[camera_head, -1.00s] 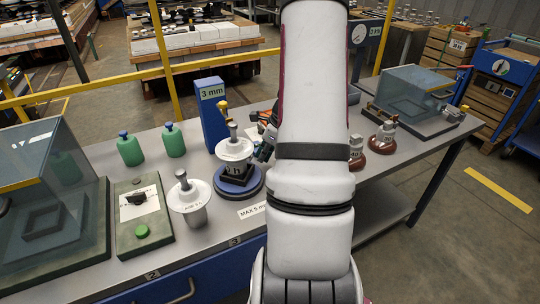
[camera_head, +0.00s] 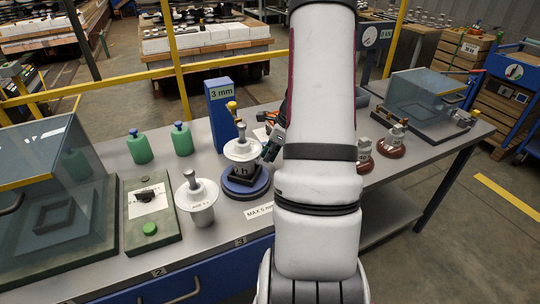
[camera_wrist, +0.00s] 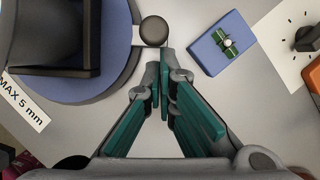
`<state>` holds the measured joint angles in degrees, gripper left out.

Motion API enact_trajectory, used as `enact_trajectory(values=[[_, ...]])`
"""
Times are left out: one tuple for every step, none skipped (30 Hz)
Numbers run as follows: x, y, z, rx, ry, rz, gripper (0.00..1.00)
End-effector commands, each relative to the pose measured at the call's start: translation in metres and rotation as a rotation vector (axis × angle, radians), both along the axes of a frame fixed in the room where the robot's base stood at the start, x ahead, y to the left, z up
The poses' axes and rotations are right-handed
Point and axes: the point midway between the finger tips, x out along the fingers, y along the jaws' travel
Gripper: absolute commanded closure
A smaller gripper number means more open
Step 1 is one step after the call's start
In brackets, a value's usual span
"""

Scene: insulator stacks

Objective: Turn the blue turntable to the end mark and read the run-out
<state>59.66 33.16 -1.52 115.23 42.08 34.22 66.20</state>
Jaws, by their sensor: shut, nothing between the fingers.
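The blue turntable (camera_head: 262,190) stands on the bench and carries a dark block with a white-topped insulator (camera_head: 243,150). In the wrist view the turntable (camera_wrist: 95,88) fills the upper left, with the dark block on it. A round dark knob (camera_wrist: 153,29) sits at the turntable's right rim. My gripper (camera_wrist: 160,62) is shut and empty, its tips close to the knob; I cannot tell whether they touch. In the head view my gripper (camera_head: 272,148) is partly hidden by my arm, right of the insulator. A blue post (camera_head: 219,125) behind reads "3 mm".
A second insulator (camera_head: 195,198) stands left of the turntable, beside a green-buttoned box (camera_head: 152,217). Two green bottles, one here (camera_head: 140,148), stand behind. Glass-covered fixtures occupy both bench ends. Brown-based pieces (camera_head: 391,145) stand right of my arm. A "MAX 5 mm" label (camera_head: 260,211) lies in front.

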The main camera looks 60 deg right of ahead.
Motion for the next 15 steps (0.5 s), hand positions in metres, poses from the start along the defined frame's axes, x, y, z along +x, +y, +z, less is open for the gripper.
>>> enact_trajectory(values=[[0.0007, 0.0002, 0.0, 0.001, 0.0, 0.007, 1.0], [0.0011, 0.0003, -0.0001, 0.001, 0.0, 0.01, 1.0], [0.0016, 0.0004, -0.0002, 0.002, 0.001, 0.015, 1.0], [0.0019, 0.0005, -0.0002, 0.001, 0.0, 0.018, 1.0], [0.0023, 0.0005, -0.0002, 0.002, 0.001, 0.022, 1.0], [0.0028, 0.0005, -0.0004, 0.002, 0.001, 0.027, 1.0], [0.0033, 0.0004, -0.0004, 0.002, 0.001, 0.031, 1.0], [0.0039, 0.0004, -0.0004, 0.002, 0.001, 0.036, 1.0], [0.0048, 0.0002, -0.0005, 0.002, 0.001, 0.044, 1.0], [0.0055, 0.0, -0.0005, 0.001, 0.001, 0.051, 1.0], [0.0063, -0.0002, -0.0005, 0.001, 0.001, 0.059, 1.0], [0.0073, -0.0002, -0.0006, 0.001, 0.0, 0.069, 1.0], [0.0082, -0.0001, -0.0006, 0.002, 0.001, 0.079, 1.0], [0.0091, -0.0001, -0.0005, 0.002, 0.001, 0.088, 1.0], [0.0107, -0.0006, -0.0004, 0.002, 0.001, 0.102, 1.0]])
